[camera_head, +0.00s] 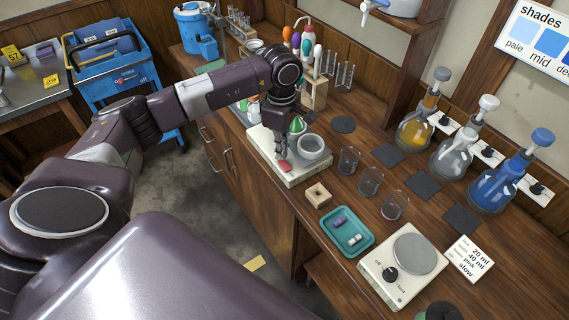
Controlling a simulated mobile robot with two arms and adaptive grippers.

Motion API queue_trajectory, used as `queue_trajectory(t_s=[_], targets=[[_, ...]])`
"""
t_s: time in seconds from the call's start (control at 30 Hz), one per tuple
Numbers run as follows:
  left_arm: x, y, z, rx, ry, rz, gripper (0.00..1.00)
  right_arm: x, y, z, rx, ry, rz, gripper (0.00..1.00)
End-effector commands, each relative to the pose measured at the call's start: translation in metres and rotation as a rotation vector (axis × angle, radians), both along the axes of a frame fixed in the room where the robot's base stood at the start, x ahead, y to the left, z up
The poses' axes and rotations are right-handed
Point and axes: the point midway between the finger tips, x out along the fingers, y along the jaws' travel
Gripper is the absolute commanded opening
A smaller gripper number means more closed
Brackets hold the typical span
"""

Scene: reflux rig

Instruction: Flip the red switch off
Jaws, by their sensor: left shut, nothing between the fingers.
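The red switch (284,166) sits on the front part of a cream-coloured device (305,178) on the wooden bench. Nothing shows between the fingers. I cannot tell whether the fingertips touch the switch, or which way it is tipped. My right gripper is not in view.
Beakers (370,181) and a small wooden block (318,195) stand right of the device. A teal tray (347,252) and a hotplate with a black knob (415,255) are nearer. A test-tube rack (314,92) and flasks (417,128) stand behind. Grey floor lies before the bench.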

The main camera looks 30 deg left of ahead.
Motion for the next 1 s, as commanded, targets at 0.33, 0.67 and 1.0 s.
queue_trajectory(t_s=[0.33, 0.67, 1.0], targets=[[0.000, 0.000, 0.000, 0.000, 0.000, 0.000, 0.00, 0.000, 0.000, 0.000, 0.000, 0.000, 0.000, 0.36], [0.000, 0.000, -0.005, 0.000, 0.000, 0.000, 0.00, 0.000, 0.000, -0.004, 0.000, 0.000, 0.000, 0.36], [0.000, 0.000, -0.010, 0.000, 0.000, 0.000, 0.00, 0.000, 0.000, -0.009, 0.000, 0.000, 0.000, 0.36]])
